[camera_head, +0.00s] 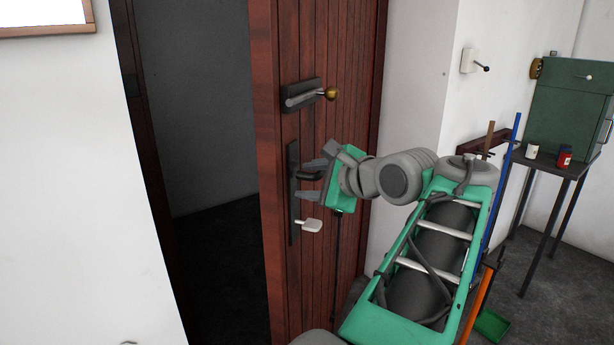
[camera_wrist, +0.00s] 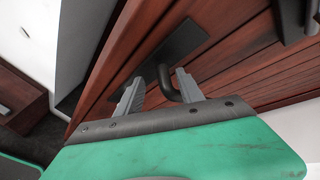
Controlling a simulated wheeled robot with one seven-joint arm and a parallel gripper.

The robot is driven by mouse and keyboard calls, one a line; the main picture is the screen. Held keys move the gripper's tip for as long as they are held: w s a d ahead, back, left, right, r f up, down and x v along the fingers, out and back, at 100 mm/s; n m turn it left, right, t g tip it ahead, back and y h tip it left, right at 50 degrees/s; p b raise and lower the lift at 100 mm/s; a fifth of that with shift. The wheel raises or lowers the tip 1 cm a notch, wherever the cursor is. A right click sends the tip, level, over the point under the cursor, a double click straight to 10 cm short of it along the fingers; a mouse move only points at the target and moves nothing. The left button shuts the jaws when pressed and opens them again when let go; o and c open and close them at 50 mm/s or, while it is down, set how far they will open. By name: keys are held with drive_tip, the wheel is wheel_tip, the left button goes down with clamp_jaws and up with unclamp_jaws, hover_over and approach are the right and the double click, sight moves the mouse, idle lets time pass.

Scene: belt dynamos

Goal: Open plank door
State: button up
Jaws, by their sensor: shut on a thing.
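The plank door (camera_head: 350,60) is red-brown wood and stands ajar, with a dark opening to its left. Its dark lever handle (camera_head: 312,175) sits on a tall black plate (camera_head: 294,215). My gripper (camera_head: 304,180) is at this handle, with one finger above it and one below. In the wrist view my gripper (camera_wrist: 160,82) has the handle (camera_wrist: 164,76) between its fingers, shut on it. Above the handle is a dark bolt (camera_head: 303,99) with a brass knob (camera_head: 331,93). A pale key-like piece (camera_head: 310,225) sticks out below the handle.
A dark room (camera_head: 195,110) shows through the opening. Long-handled tools (camera_head: 507,170) lean by the wall. A switch (camera_head: 470,61) is on the white wall.

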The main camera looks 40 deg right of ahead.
drive_tip(key=s+a+r+p, duration=0.1)
drive_tip(key=s+a+p, duration=0.1)
drive_tip(key=s, duration=0.3)
drive_tip(key=shift+s+a+r+p, duration=0.3)
drive_tip(key=shift+s+a+p, duration=0.05)
drive_tip(key=shift+a, duration=0.1)
drive_tip(key=shift+p, duration=0.4)
idle(0.4)
